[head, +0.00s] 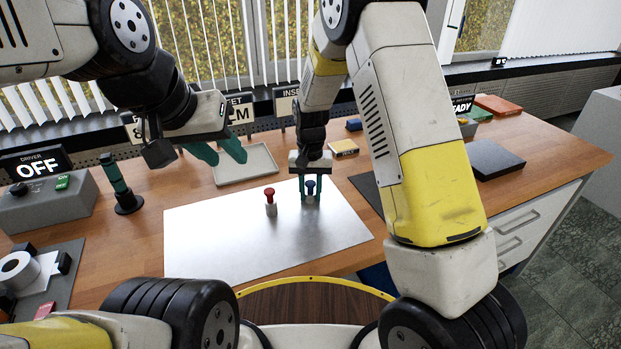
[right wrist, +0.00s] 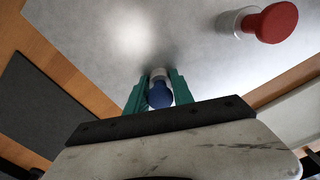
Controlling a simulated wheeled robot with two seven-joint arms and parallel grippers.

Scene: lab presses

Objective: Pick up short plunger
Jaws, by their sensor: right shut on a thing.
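A blue-topped plunger (head: 310,187) stands upright on the silver metal plate (head: 215,235). My right gripper (head: 310,193) points down with its green fingers on both sides of it, shut on it. The right wrist view shows the blue cap (right wrist: 159,95) between the two fingers (right wrist: 158,92). A red-topped plunger (head: 270,203) with a pale body stands upright just to the left, untouched; it also shows in the right wrist view (right wrist: 270,22). My left gripper (head: 218,151) is open and empty, above the table near the grey tray.
The grey tray (head: 262,172) lies behind the plate. Dark mats, a yellow block (head: 344,148) and a READY display lie right and behind. The front of the plate is clear.

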